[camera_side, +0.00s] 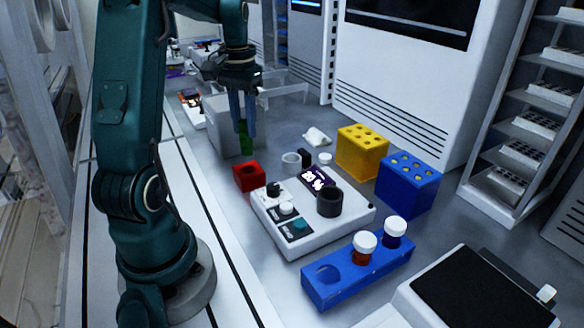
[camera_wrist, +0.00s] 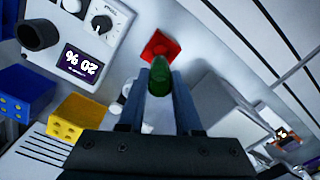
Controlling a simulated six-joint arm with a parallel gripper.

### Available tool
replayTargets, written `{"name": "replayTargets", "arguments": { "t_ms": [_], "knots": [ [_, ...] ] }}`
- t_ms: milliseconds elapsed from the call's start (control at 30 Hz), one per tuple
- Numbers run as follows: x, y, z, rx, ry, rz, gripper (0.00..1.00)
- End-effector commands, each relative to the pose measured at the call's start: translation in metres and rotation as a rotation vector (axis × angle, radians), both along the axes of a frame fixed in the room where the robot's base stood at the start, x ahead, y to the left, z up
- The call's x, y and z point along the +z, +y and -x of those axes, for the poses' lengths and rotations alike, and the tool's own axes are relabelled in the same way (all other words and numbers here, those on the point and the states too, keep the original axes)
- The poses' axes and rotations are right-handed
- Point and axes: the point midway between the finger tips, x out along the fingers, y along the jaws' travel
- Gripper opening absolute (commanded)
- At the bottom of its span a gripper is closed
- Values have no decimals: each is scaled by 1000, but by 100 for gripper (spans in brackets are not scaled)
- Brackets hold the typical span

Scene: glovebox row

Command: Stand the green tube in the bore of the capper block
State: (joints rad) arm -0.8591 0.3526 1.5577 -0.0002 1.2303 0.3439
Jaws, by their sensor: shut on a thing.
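The green tube (camera_side: 246,143) hangs roughly upright between the fingers of my gripper (camera_side: 243,122), which is shut on it. In the wrist view the tube (camera_wrist: 160,82) sits between the two fingers (camera_wrist: 160,92), its rounded end pointing away from the wrist. A small red block (camera_side: 249,178) with a dark bore in its top stands on the bench, and appears to be the capper block. In the side view the tube's lower end shows just above and behind it, apart from it. In the wrist view the tube's end overlaps the near edge of the red block (camera_wrist: 162,45).
A white device (camera_side: 320,222) with a display and black cup stands right of the red block. Yellow (camera_side: 362,150) and blue (camera_side: 410,184) holed blocks stand behind it. A blue rack (camera_side: 345,280) holds two white-capped vials. A grey box (camera_side: 222,128) is close beside my gripper.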

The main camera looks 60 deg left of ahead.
Motion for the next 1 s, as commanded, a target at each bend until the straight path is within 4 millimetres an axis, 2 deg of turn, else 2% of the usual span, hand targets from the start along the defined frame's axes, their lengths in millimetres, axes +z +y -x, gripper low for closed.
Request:
{"name": "replayTargets", "arguments": {
  "t_ms": [133, 600, 1000],
  "knots": [
    [-22, 0, 3, 9, 5, 6, 0],
    [-73, 1, 2, 8, 3, 3, 0],
    [-78, 1, 1, 8, 2, 1, 0]
  ]
}}
